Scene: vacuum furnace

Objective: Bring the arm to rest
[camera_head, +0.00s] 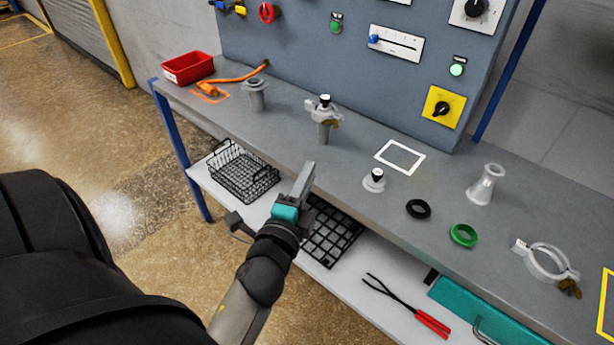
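My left arm (262,270) comes up from the bottom of the head view. My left gripper (304,177), with a teal band at its base, is in front of the workbench's front edge. Its grey fingers show as one narrow block, so I cannot tell whether they are open or shut. No object shows in it. My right gripper is not in view.
The grey workbench (345,185) bears a red bin (188,67), metal fittings, a black ring (418,209), a green ring (463,235) and a clamp (545,262). The lower shelf (345,290) holds a wire basket (243,172), a black grid tray (330,235) and red-handled tongs (432,323).

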